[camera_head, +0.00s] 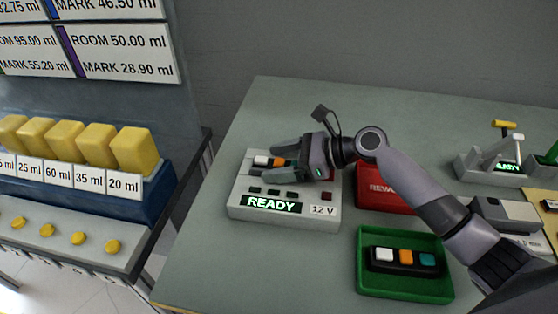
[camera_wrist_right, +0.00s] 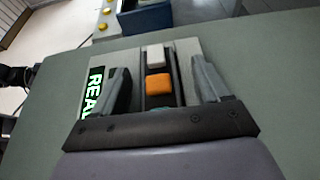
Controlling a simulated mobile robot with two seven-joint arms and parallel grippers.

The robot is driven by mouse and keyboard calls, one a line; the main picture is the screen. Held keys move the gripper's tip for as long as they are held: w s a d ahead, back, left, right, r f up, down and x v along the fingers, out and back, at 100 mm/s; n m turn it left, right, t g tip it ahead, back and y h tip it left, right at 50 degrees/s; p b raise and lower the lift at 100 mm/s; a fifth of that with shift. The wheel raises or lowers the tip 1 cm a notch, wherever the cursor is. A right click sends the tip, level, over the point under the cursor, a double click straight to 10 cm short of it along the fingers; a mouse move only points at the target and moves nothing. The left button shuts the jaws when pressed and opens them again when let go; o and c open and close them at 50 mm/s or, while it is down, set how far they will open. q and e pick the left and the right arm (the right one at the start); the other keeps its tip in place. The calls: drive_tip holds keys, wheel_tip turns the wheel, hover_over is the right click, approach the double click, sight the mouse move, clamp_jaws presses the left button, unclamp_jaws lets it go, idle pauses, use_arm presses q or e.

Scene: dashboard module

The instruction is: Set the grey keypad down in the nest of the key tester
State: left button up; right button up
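The key tester (camera_head: 240,211) is a pale box with a lit READY display and a 12 V label. The dark grey keypad (camera_head: 262,160) sits in the tester's top recess, with a white and an orange key showing; the rest is hidden by my gripper. My right gripper (camera_head: 281,163) is over it. In the right wrist view, the keypad (camera_wrist_right: 158,86) lies between the two fingers of the gripper (camera_wrist_right: 162,84), with a gap on each side. I cannot tell whether it is fully seated. My left gripper does not show clearly.
A green tray (camera_head: 400,290) at the front holds a black keypad (camera_head: 405,262) with white, orange and teal keys. A red REWORK tray (camera_head: 375,200) is partly behind my arm. More devices stand at the right. The table (camera_head: 210,255) is clear left of the tester.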

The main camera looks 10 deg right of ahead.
sight(284, 163)
drive_tip(key=shift+s+a+f, duration=0.1)
drive_tip(key=shift+s+f, duration=0.1)
drive_tip(key=shift+f, duration=0.1)
drive_tip(key=shift+s+d, duration=0.1)
drive_tip(key=shift+d, duration=0.2)
drive_tip(key=v, duration=0.5)
drive_tip(key=shift+d+r, duration=0.25)
drive_tip(key=shift+r, duration=0.1)
drive_tip(key=shift+s+d+r, duration=0.15)
drive_tip(key=shift+d+r, duration=0.25)
drive_tip(key=shift+d, duration=0.05)
